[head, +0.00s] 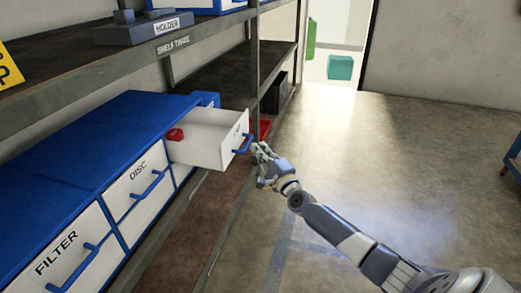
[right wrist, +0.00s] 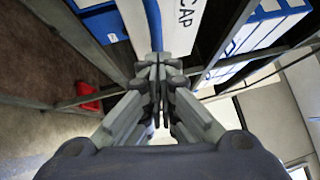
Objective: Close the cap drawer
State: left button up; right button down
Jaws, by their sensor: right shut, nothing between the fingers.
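The cap drawer (head: 208,140) is pulled out of the blue cabinet on the shelf in the head view. Its inside is white, and a red cap (head: 175,135) lies toward its back. Its blue handle (head: 242,143) is on the front face. My right gripper (head: 262,152) is just in front of and right of the handle, shut and empty. In the right wrist view the shut fingertips (right wrist: 158,70) are close to the drawer front (right wrist: 182,25), which reads CAP, and to the blue handle (right wrist: 153,25). I cannot tell whether they touch. My left gripper is not in view.
The blue cabinet (head: 75,165) also has shut drawers labelled DISC (head: 138,180) and FILTER (head: 65,262). A shelf upright (head: 254,70) stands behind the open drawer. A red bin (head: 265,128) is beyond it. The floor (head: 400,170) to the right is open.

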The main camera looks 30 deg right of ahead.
aim_at(237, 145)
jog(key=w+a, duration=0.2)
jog(key=w, duration=0.1)
jog(key=w+a, duration=0.3)
jog(key=shift+a, duration=0.1)
jog(key=w+a+b, duration=0.1)
jog(key=w+a, duration=0.3)
jog(key=shift+w+f+b, duration=0.1)
jog(key=shift+w+b, duration=0.2)
jog(key=shift+b, duration=0.1)
jog(key=w+a+b, duration=0.1)
jog(key=w+a, duration=0.1)
jog(key=w, duration=0.1)
jog(key=shift+w+a+b, duration=0.15)
jog(key=shift+a+b, duration=0.2)
jog(key=shift+a, duration=0.05)
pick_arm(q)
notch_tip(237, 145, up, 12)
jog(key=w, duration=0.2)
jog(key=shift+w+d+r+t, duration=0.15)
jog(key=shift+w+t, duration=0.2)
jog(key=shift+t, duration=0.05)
pick_arm(e)
jog(key=shift+w+a+r, duration=0.2)
jog(key=shift+f, duration=0.1)
